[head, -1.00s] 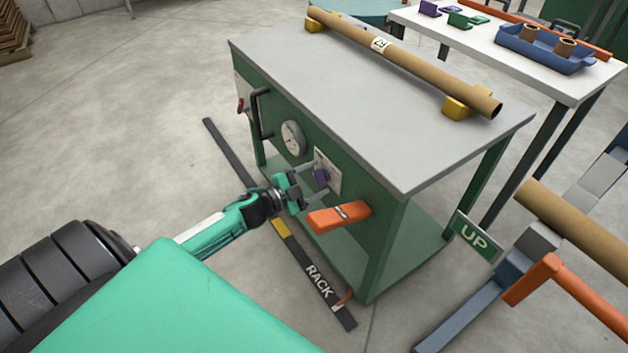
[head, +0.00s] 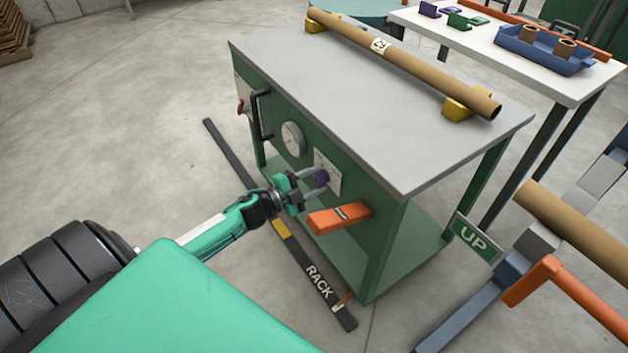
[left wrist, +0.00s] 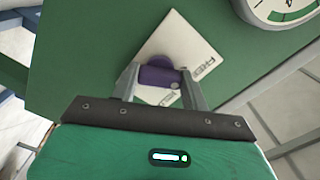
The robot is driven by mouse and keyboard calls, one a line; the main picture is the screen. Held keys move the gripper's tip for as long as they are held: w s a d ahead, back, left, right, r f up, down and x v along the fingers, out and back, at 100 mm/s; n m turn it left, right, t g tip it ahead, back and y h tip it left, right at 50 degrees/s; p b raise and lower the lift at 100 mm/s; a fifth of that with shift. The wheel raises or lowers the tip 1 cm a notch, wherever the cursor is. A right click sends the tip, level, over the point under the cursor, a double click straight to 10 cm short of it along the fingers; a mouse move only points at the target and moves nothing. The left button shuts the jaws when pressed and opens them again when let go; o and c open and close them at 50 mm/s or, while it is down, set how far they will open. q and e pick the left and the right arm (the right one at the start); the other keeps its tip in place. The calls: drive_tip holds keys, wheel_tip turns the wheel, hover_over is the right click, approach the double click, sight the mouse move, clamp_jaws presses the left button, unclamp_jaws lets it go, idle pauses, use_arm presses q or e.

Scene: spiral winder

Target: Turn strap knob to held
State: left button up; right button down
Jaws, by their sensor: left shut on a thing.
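The purple strap knob (head: 321,178) sits on a white label plate (head: 335,181) on the green front panel of the bench. My left gripper (head: 318,179) is shut on the knob, with one finger on each side of it. In the left wrist view the knob (left wrist: 160,77) shows between the two fingers (left wrist: 159,84), in front of the white plate (left wrist: 184,54). Part of the plate's lettering is visible, but the fingers and knob hide some of it, so the knob's setting is unclear. My right gripper is not in view.
An orange lever (head: 338,217) sticks out just below and right of the knob. A round gauge (head: 293,139) and a black crank handle (head: 262,114) are to its left. A cardboard tube (head: 420,70) lies in yellow cradles on the bench top (head: 350,100).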

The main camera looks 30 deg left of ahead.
use_arm(q)
drive_tip(key=shift+m+b, duration=1.3)
drive_tip(key=shift+m, duration=5.6)
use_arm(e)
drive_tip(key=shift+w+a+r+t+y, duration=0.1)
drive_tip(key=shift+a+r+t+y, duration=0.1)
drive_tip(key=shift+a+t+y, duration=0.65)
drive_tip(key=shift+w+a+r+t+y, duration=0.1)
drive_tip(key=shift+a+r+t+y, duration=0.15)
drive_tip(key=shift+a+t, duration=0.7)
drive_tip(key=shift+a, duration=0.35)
use_arm(q)
drive_tip(key=o, duration=1)
drive_tip(key=shift+s, duration=0.1)
drive_tip(key=shift+v, duration=6.85)
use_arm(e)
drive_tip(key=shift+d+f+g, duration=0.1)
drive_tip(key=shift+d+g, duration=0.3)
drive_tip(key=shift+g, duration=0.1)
